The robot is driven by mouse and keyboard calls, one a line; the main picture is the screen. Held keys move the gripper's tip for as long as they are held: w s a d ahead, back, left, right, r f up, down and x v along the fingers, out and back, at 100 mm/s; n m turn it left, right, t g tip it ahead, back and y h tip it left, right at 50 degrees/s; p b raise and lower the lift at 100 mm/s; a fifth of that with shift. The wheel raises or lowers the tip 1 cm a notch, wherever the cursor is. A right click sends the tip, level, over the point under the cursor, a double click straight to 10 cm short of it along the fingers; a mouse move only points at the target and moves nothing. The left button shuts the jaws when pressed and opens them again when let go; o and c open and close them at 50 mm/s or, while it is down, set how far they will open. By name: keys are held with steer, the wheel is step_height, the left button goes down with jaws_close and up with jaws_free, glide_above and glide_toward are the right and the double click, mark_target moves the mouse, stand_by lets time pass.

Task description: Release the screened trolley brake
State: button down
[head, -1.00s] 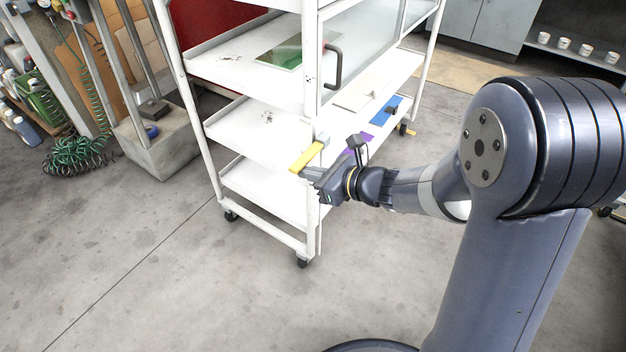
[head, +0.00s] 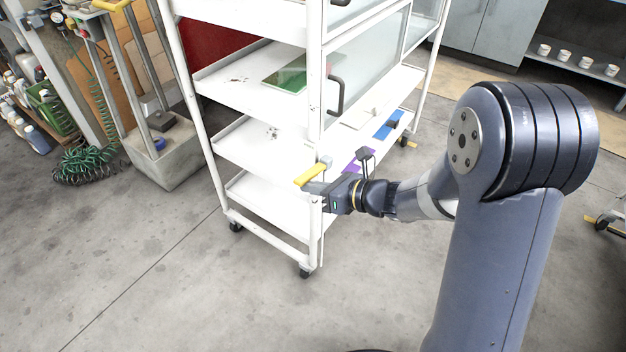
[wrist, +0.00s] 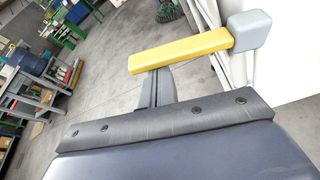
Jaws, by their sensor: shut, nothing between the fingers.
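The white trolley (head: 232,93) stands in the middle of the head view, with a clear screen (head: 365,75) on its side. A yellow lever (head: 311,176) sits at its near corner post and slants down to the left from a grey hub (head: 325,162). In the wrist view the lever (wrist: 180,50) runs left from its grey hub (wrist: 248,32). My gripper (head: 308,187) is shut and empty, just below the lever. In the wrist view the fingers (wrist: 156,80) reach the lever's lower edge near its outer half. I cannot tell whether they touch it.
Green, blue and purple sheets lie on the shelves. A concrete block (head: 165,160) with posts stands to the left, beside a coiled green hose (head: 88,165). The floor in front is clear.

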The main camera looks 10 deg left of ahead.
steer(key=r+m+p, duration=0.1)
steer(key=p, duration=0.1)
steer(key=r+g+p, duration=0.1)
steer(key=p, duration=0.1)
steer(key=w+r+m+y+p, duration=0.1)
steer(key=p, duration=0.1)
steer(key=shift+d+r+m, duration=0.2)
steer(key=shift+r+m, duration=0.1)
steer(key=shift+r, duration=0.1)
step_height(320, 180, up, 4)
steer(key=m+g+y+p, duration=0.2)
steer(key=m+p, duration=0.5)
steer(key=p, duration=0.2)
glide_above(316, 173)
steer(key=w+d, duration=0.2)
steer(key=shift+w+d+p, duration=0.3)
steer(key=shift+p, duration=0.15)
steer(key=shift+w+r, duration=0.1)
steer(key=shift+w, duration=0.05)
